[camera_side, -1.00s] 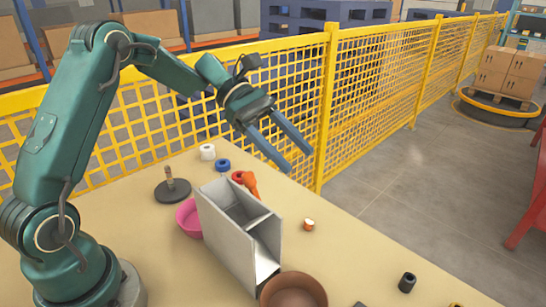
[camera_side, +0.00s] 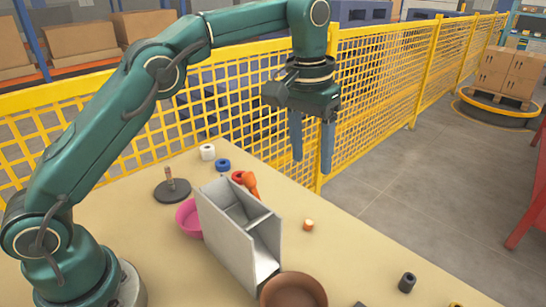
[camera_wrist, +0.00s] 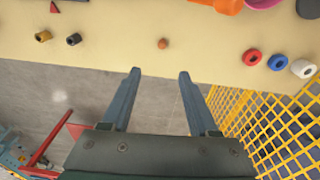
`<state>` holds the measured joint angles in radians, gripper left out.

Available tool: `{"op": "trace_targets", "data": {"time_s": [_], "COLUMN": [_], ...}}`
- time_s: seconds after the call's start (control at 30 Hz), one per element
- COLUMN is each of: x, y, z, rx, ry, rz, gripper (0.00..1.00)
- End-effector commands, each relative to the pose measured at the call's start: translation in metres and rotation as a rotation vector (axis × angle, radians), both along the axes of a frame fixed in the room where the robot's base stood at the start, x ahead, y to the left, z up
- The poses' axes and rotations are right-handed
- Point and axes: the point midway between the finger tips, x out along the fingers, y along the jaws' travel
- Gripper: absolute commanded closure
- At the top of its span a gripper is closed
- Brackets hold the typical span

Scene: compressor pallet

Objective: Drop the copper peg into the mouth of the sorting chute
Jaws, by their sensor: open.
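The copper peg (camera_side: 308,225), a short small cylinder, stands on the tan table to the right of the chute. In the wrist view it is the small brown-orange round (camera_wrist: 162,43) just beyond the gap between my fingertips. The sorting chute (camera_side: 222,238) is a tall pale grey box with an open, divided top. It does not show in the wrist view. My gripper (camera_side: 312,163) points down, open and empty, well above the table near the yellow fence. Its two blue-grey fingers (camera_wrist: 160,72) are apart in the wrist view.
A brown bowl (camera_side: 293,290) stands right before the chute and a pink bowl (camera_side: 187,218) behind it. An orange part (camera_side: 249,184), blue ring (camera_side: 223,165), white ring (camera_side: 207,152) and dark disc with a post (camera_side: 172,191) are farther back. A black cylinder (camera_side: 407,282) lies right. Table around the peg is clear.

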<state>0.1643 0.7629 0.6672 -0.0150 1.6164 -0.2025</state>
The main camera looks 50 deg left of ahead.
Motion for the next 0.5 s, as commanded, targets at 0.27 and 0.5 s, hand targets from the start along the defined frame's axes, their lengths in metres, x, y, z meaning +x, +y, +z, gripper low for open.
{"op": "trace_targets", "data": {"time_s": [0.27, 0.5], "x": [0.004, 0.003], "y": [0.0, 0.0], "z": [-0.01, -0.03], "rx": [0.038, 0.036], "ry": [-0.028, -0.024], "rz": [-0.037, -0.035], "gripper": [0.4, 0.4]}}
